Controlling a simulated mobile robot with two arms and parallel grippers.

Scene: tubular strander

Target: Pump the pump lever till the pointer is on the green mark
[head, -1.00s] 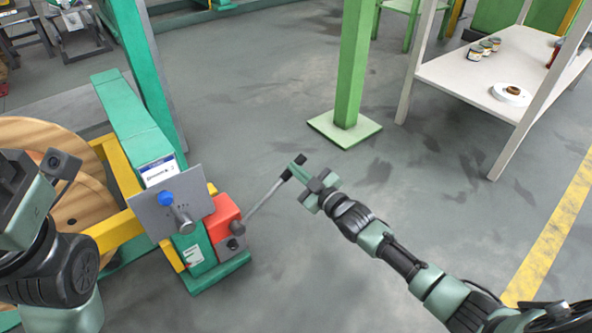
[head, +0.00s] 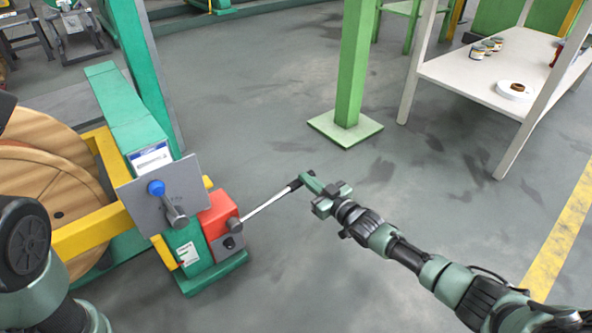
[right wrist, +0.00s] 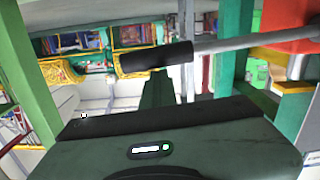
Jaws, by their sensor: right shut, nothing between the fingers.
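The pump is a red block (head: 217,215) with a grey front at the foot of the green machine stand. Its lever (head: 266,205) is a grey rod rising to the right, with a black grip at its far end. My right gripper (head: 307,180) is shut and empty at that grip; I cannot tell whether it touches it. In the right wrist view, the black grip (right wrist: 157,57) lies just beyond the gripper's dark green body, and the rod runs right toward the red pump (right wrist: 285,22). I cannot make out the pointer or green mark. My left gripper is outside the frame.
A wooden reel (head: 45,175) is at the left. A green post (head: 350,75) stands behind my right gripper, and a white shelf (head: 460,80) with cans is at the right. Floor around the lever is clear.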

